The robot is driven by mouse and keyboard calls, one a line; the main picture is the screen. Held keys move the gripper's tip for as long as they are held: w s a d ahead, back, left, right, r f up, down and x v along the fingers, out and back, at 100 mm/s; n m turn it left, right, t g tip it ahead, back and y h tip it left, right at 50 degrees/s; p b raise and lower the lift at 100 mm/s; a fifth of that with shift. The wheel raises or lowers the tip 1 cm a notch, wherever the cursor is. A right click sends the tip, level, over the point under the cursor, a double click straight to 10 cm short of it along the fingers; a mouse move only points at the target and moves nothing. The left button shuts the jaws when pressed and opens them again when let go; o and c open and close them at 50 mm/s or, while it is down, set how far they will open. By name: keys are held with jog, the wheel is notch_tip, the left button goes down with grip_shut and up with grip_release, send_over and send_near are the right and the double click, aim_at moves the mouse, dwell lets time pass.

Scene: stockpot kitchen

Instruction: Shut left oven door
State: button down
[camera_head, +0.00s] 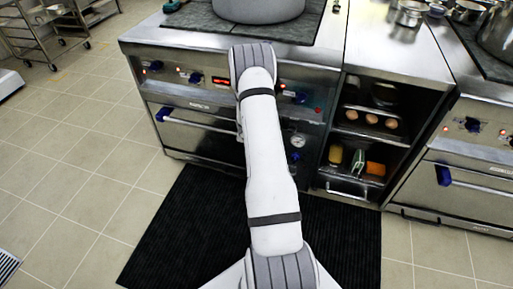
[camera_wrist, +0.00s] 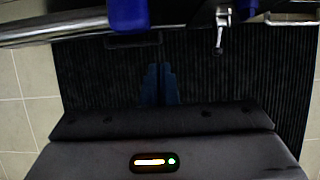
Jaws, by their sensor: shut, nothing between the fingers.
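The left oven door (camera_head: 200,138) is a steel panel under the left stove's control panel. Its bar handle (camera_head: 203,126) has a blue end (camera_head: 163,114) at the left. The door looks upright, flush or nearly so; I cannot tell if a small gap remains. My arm hides its right end. In the wrist view a steel bar (camera_wrist: 55,27) with a blue bracket (camera_wrist: 127,15) crosses the top left, apparently this handle. My gripper (camera_wrist: 160,68) shows there as two dark blue fingers side by side, shut and empty, apart from the bar. In the head view my arm hides it.
A black ribbed mat (camera_head: 165,225) lies before the stove. A large pot (camera_head: 260,8) stands on top. Open shelves (camera_head: 365,140) with food are to the right, then another oven (camera_head: 470,190). A steel valve lever (camera_wrist: 220,30) juts out near the handle.

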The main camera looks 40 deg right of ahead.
notch_tip(320, 180, up, 10)
jog(key=w+d+p, duration=0.1)
jog(key=p, duration=0.5)
jog(key=shift+w+d+f, duration=0.15)
jog(key=shift+d+f, duration=0.05)
jog(key=shift+d, duration=0.15)
jog(key=s+a+r+m+p, duration=0.15)
jog(key=a+r+m, duration=0.3)
jog(key=r, duration=0.55)
jog(key=s+a+r+m+p, duration=0.1)
jog(key=s+a+r+m, duration=0.3)
jog(key=r, duration=0.6)
jog(key=s+a+r+m+p, duration=0.1)
jog(key=a+r+m, duration=0.45)
jog(key=r, duration=0.45)
jog(key=s+a+r+m+y, duration=0.1)
jog(key=s+a+r+m, duration=0.2)
jog(key=s+a, duration=0.3)
jog(key=s+a+r+m+y+p, duration=0.1)
jog(key=s+a+r+m, duration=0.3)
jog(key=s+a, duration=0.3)
jog(key=s+a+r+m+y+p, duration=0.1)
jog(key=s+a+r+m, duration=0.3)
jog(key=s, duration=0.5)
jog(key=shift+s+a+r+y, duration=0.3)
jog(key=shift+a+r+y, duration=0.15)
jog(key=shift+a, duration=0.8)
